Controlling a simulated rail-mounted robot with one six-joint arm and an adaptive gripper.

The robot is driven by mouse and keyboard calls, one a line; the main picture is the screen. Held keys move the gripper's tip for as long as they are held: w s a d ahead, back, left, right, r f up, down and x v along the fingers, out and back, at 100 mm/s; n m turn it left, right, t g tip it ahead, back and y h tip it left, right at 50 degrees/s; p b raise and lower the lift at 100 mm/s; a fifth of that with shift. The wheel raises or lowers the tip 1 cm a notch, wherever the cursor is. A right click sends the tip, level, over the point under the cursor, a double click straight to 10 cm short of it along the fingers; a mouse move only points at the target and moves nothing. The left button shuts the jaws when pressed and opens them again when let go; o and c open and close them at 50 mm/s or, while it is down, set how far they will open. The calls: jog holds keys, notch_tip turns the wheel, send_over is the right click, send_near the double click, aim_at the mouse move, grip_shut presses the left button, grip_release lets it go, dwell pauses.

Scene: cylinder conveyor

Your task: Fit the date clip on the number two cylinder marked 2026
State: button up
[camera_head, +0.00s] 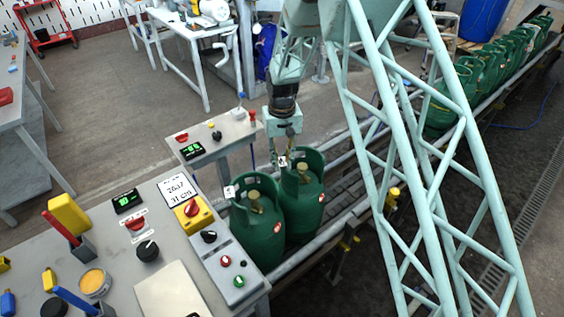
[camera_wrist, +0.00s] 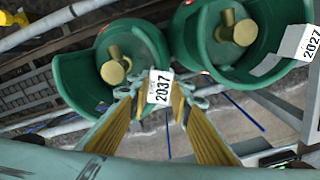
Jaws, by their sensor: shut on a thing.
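My gripper (camera_head: 284,155) is shut on a white date clip (camera_wrist: 160,87) that reads 2037 in the wrist view. The clip is at the collar rim of a green gas cylinder (camera_head: 308,205), the right one of the near pair; in the wrist view this cylinder (camera_wrist: 148,38) is on the left. I cannot tell whether the clip touches the rim. The other near cylinder (camera_head: 258,238) has a white clip (camera_head: 229,192) on its collar. In the wrist view that clip (camera_wrist: 303,42) reads 2027. I see no marking 2026 on either cylinder.
The grey control desk (camera_head: 150,290) has knobs, a display and a handwritten card (camera_head: 176,188). A small grey table (camera_head: 215,135) stands beside the gripper. The conveyor (camera_head: 345,215) runs to the back right, where several green cylinders (camera_head: 490,60) stand. My lattice structure crosses the right side.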

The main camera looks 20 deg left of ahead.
aim_at(283, 162)
jog(key=shift+f, duration=0.25)
jog(key=o, duration=0.8)
jog(key=shift+r, duration=0.1)
jog(key=shift+r, duration=5.9)
jog(key=shift+d+r, duration=0.1)
